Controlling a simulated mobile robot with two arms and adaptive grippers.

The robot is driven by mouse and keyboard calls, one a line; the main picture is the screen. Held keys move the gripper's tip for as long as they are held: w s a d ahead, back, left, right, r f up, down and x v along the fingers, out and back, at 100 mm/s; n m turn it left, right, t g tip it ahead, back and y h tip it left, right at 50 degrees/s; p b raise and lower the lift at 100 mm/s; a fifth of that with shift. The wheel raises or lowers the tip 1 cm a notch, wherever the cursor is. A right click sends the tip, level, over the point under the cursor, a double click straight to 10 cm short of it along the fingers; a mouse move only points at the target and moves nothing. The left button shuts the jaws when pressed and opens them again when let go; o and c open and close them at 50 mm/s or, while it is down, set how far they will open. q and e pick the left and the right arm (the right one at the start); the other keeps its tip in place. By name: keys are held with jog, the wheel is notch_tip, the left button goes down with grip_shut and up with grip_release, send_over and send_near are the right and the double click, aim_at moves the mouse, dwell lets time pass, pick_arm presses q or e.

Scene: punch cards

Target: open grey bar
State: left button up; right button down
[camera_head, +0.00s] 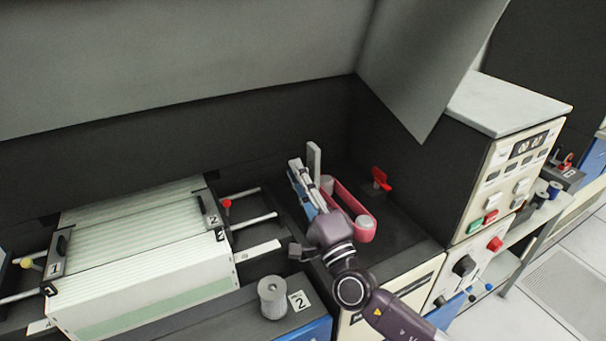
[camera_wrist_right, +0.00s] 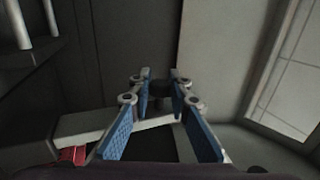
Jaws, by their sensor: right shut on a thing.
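The light grey bar (camera_head: 314,160) stands upright at the back of the dark recess, right of the card trays, in the head view. My right gripper (camera_head: 303,186) reaches in beside it, its fingers close to the bar. In the right wrist view, a pale grey bar (camera_wrist_right: 88,124) runs across behind the blue-padded fingers of the right gripper (camera_wrist_right: 160,90). The fingers are closed in on something, seemingly the bar. A small dark piece shows between the tips; the exact contact is hidden. My left gripper is not in view.
Card trays (camera_head: 135,250) fill the left. A grey spool (camera_head: 272,297) stands in front. A control cabinet (camera_head: 515,165) borders the right.

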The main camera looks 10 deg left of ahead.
jog(key=shift+s+a+f, duration=0.1)
jog(key=shift+f, duration=0.15)
jog(key=c, duration=2)
grip_release()
jog(key=shift+c, duration=0.2)
jog(key=shift+o, duration=1.1)
jog(key=shift+r, duration=0.15)
jog(key=v, duration=1.2)
